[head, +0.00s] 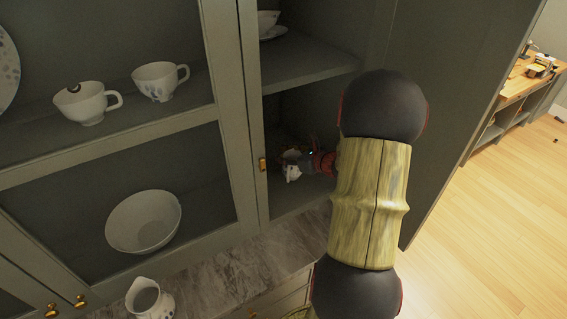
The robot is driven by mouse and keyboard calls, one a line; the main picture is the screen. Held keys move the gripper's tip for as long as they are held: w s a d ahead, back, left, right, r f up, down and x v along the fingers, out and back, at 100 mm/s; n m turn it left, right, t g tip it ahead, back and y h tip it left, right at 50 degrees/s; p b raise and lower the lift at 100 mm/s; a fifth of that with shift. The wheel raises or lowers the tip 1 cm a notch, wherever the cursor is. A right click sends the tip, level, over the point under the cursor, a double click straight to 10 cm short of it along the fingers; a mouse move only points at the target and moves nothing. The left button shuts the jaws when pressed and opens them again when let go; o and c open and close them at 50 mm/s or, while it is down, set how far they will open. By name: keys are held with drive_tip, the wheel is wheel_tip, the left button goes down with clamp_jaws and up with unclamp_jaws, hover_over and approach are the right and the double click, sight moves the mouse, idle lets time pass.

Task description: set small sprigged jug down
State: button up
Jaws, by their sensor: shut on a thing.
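My gripper (306,160) is inside the narrow lower compartment of the grey cabinet, reaching in from the right. It is shut on a small white piece with dark marks, which looks like the small sprigged jug (292,173). The jug is small in the picture and partly covered by my gripper. I cannot tell whether its base touches the compartment floor (297,198).
A white jug (143,300) stands on the marble counter (235,272). Two cups (88,103) (160,81) and a large bowl (144,222) are behind the left doors. A cup on a saucer (272,33) sits on the shelf above my gripper. The cabinet's frame post (232,110) is close left.

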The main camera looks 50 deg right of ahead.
drive_tip(key=shift+w+d+f, duration=0.25)
drive_tip(key=shift+f, duration=0.2)
drive_tip(key=shift+f+b, duration=0.5)
drive_tip(key=shift+f, duration=0.9)
drive_tip(key=shift+f, duration=0.2)
drive_tip(key=o, duration=1.4)
drive_tip(key=shift+o, duration=0.5)
drive_tip(key=shift+r, duration=0.15)
